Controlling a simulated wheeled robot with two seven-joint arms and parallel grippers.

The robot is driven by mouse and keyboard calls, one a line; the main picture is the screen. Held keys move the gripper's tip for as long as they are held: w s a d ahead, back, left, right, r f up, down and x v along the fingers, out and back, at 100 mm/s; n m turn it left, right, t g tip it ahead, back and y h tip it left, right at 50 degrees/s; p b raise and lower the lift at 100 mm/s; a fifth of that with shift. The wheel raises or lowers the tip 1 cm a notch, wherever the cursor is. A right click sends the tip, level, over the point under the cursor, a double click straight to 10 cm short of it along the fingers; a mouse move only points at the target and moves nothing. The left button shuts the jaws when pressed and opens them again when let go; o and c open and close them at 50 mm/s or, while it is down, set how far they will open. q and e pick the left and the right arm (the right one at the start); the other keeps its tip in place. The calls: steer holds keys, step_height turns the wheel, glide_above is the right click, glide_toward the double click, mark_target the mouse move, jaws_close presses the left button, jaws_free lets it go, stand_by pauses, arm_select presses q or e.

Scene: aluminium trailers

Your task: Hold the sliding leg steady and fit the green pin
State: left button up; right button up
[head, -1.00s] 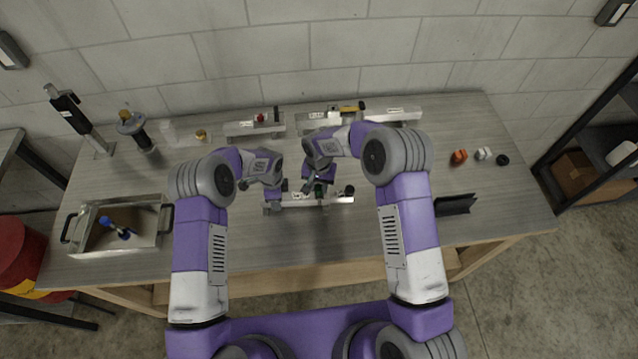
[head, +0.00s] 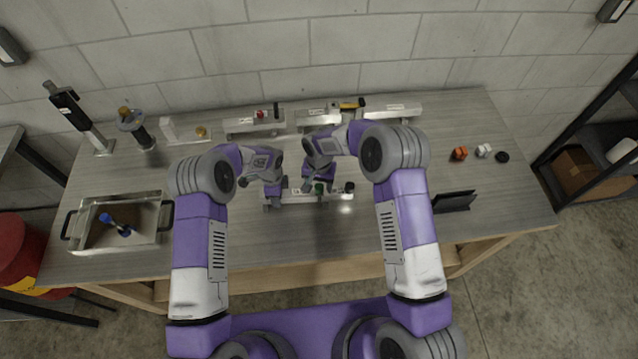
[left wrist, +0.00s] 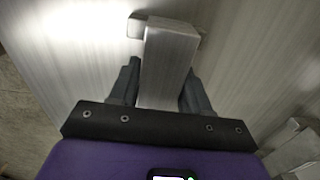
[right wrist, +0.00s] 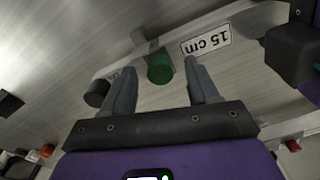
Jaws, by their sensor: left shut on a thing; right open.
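The sliding leg (head: 335,198) is a pale metal bar lying across the middle of the table, with a black knob (right wrist: 97,93) at its right end. The green pin (right wrist: 160,68) sits at a small bracket on the bar, beside a "15 cm" label; its depth in any hole is hidden. It also shows in the head view (head: 319,188). My left gripper (left wrist: 160,85) is shut on the bar's left end. My right gripper (right wrist: 165,75) is open and empty, its fingertips close to the green pin; contact cannot be told.
Other metal legs (head: 254,124) lie along the back of the table. A metal tray (head: 160,240) holding a blue-handled tool is at the left. A black stand (head: 454,202) and small orange, white and black parts are at the right. The front middle is clear.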

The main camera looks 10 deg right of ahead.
mark_target(319, 187)
step_height(319, 187, up, 12)
stand_by(0.5)
arm_select(q)
steer(key=o, duration=1.4)
